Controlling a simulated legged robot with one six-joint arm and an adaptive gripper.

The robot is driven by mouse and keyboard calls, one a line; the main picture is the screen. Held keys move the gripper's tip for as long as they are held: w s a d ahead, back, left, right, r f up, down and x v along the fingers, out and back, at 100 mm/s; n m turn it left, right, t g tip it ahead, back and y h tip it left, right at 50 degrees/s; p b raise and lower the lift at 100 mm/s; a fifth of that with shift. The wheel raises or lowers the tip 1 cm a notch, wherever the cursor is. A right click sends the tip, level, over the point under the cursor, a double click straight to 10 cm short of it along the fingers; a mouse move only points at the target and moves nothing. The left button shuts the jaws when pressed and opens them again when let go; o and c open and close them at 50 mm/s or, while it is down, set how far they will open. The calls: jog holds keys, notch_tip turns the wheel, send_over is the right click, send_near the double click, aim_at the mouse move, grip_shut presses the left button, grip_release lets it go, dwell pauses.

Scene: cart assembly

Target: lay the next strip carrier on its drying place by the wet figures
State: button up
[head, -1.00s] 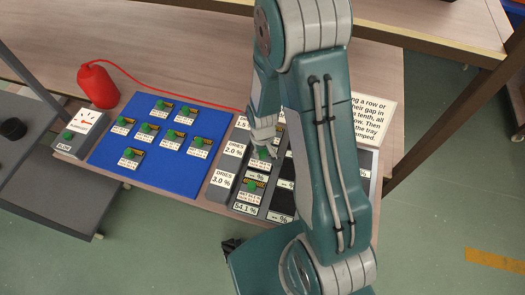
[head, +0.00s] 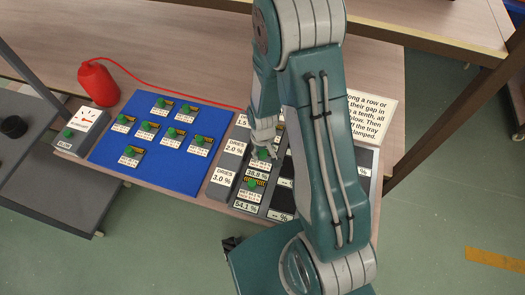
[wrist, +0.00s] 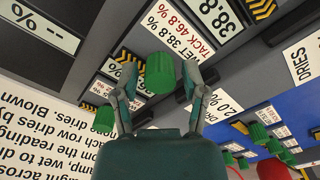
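In the head view the grey drying tray (head: 222,177) has rows marked DRIES 1.5, 2.0 and 3.0 %. A strip carrier with a green knob (wrist: 160,72) lies in the 2.0 % row; its wet figure is 38.8 % and the place display reads 38.8 %. My gripper (head: 263,152) is low over this carrier. In the wrist view its fingers stand open on both sides of the knob, with gaps. Another carrier (head: 252,185) lies in the 3.0 % row, reading 54.1 %. Several carriers with green knobs lie on the blue mat (head: 165,173). My arm hides part of the tray.
A blower box (head: 82,130) with a dial and green knob stands left of the mat. A red bottle (head: 98,83) stands behind it, its red hose running right. A printed sign (head: 372,118) stands right of my arm. Other tray places read "-- %".

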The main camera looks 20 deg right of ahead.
jog(key=shift+r, duration=0.1)
dwell(0.3)
notch_tip(320, 180, up, 12)
dwell(0.5)
jog(key=shift+f, duration=0.2)
jog(key=s+r+t, duration=0.2)
jog(key=s+r, duration=0.2)
jog(key=r, duration=0.3)
jog(key=s+r+m+t, duration=0.1)
jog(key=s+r, duration=0.4)
jog(key=r, duration=0.3)
jog(key=s+r+t, duration=0.2)
jog(key=s+r, duration=0.3)
jog(key=r, duration=0.3)
jog(key=shift+r+m+t, duration=0.15)
jog(key=shift+m+t, duration=0.15)
jog(key=shift+m, duration=0.1)
